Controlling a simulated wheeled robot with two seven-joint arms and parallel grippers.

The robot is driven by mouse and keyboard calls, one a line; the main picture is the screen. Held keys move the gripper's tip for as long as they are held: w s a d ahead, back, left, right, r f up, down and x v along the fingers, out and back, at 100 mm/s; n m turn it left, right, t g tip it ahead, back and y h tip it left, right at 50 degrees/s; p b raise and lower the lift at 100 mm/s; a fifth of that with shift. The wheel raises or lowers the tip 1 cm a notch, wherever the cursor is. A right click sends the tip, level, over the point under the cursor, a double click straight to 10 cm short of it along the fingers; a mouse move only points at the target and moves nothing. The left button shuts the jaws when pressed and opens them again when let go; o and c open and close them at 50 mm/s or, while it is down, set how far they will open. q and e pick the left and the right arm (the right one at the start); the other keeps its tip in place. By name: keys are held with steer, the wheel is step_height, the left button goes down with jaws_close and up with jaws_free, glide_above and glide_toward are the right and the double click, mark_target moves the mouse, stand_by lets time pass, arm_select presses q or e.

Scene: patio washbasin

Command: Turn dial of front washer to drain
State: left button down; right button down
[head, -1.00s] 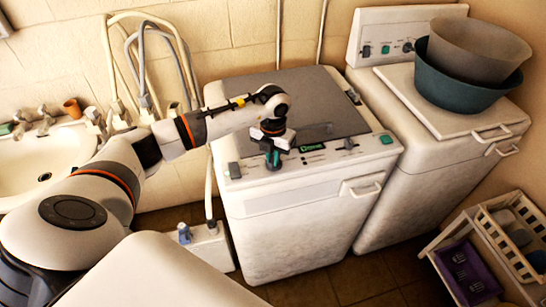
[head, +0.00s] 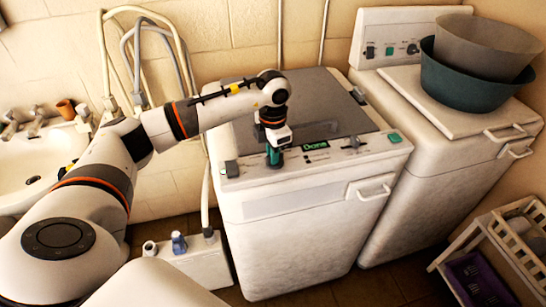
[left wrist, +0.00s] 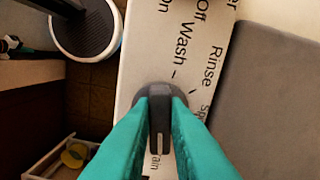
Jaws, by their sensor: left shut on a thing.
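The front washer (head: 290,225) is white with a grey lid and a control panel along its front top edge. My left gripper (head: 274,158) points down at the panel, left of the green display. In the left wrist view its teal fingers are shut on a grey dial (left wrist: 158,122), one on each side of its raised grip. Off, Wash, Rinse and part of another word are printed around the dial. The slotted end of the grip points down the picture, near letters ending in "ain". The gripper hides this dial in the head view. My right gripper is not in view.
A second white washer (head: 440,165) stands behind to the right, with a teal basin (head: 462,85) and a grey tub on it. A white rack (head: 498,242) is at lower right. A sink (head: 35,165) and hoses are at left.

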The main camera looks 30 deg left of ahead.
arm_select(q)
steer(key=shift+r, duration=0.1)
stand_by(0.4)
steer(key=c, duration=1.4)
jaws_free()
steer(key=shift+c, duration=0.2)
steer(key=shift+r+b, duration=0.25)
steer(key=shift+b, duration=0.05)
step_height(320, 180, up, 12)
steer(key=b, duration=0.3)
steer(key=shift+f, duration=0.25)
